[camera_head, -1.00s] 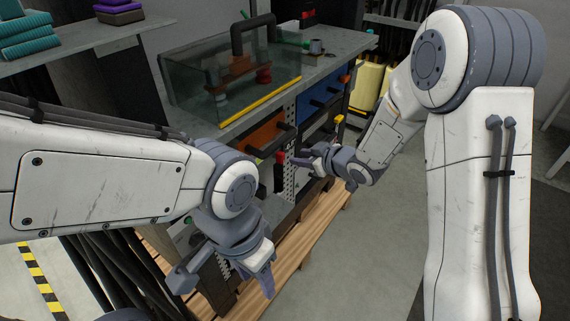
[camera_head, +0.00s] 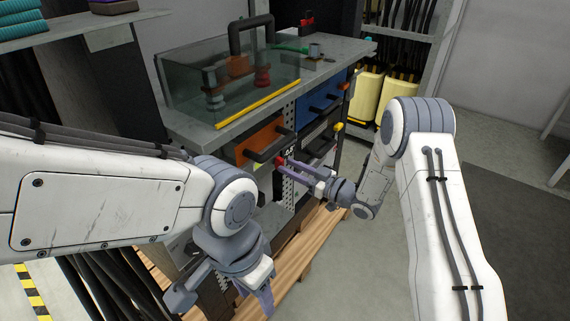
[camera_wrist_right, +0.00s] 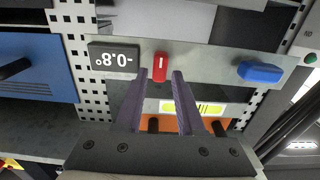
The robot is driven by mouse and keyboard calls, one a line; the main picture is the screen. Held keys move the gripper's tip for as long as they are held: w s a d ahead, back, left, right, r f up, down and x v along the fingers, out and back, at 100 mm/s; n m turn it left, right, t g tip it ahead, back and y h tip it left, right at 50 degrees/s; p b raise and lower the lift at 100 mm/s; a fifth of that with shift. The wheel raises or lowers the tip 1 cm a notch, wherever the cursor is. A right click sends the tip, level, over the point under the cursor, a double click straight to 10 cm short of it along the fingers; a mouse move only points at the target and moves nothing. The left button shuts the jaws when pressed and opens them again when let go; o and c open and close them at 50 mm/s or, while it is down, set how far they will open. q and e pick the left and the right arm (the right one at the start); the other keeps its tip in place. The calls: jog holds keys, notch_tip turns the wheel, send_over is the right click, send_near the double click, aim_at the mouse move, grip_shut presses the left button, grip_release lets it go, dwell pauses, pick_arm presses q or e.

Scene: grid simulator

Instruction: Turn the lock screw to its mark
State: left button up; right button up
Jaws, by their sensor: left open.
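A small red knob with a white line (camera_wrist_right: 160,67) sits on a grey strip in the right wrist view; I take it as the lock screw. My right gripper (camera_wrist_right: 162,74) is open, with one purple finger on each side of the knob in the picture. I cannot tell whether the fingers touch it. In the head view, my right gripper (camera_head: 281,163) is at the bench front, close to a red spot. My left gripper (camera_head: 222,298) is open and empty, low in front of the bench.
Beside the knob are an upside-down dark display reading -0.8° (camera_wrist_right: 113,57) and a blue knob (camera_wrist_right: 260,72). The bench front has an orange drawer (camera_head: 257,139) and a blue drawer (camera_head: 322,94) with protruding black handles. A glass tank (camera_head: 190,85) stands on top.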

aim_at(278, 163)
jog(key=shift+x, duration=1.25)
grip_shut()
jog(key=shift+s+a+f+n+b, duration=0.1)
jog(key=shift+n+b, duration=2.95)
jog(key=shift+b, duration=0.8)
jog(key=shift+s+d+f+n+b, duration=0.1)
jog(key=shift+f+n+b, duration=0.05)
jog(key=shift+n+b, duration=3.3)
jog(key=shift+s+a+f+n+b, duration=0.1)
jog(key=shift+n+b, duration=2.5)
jog(key=shift+b, duration=1.7)
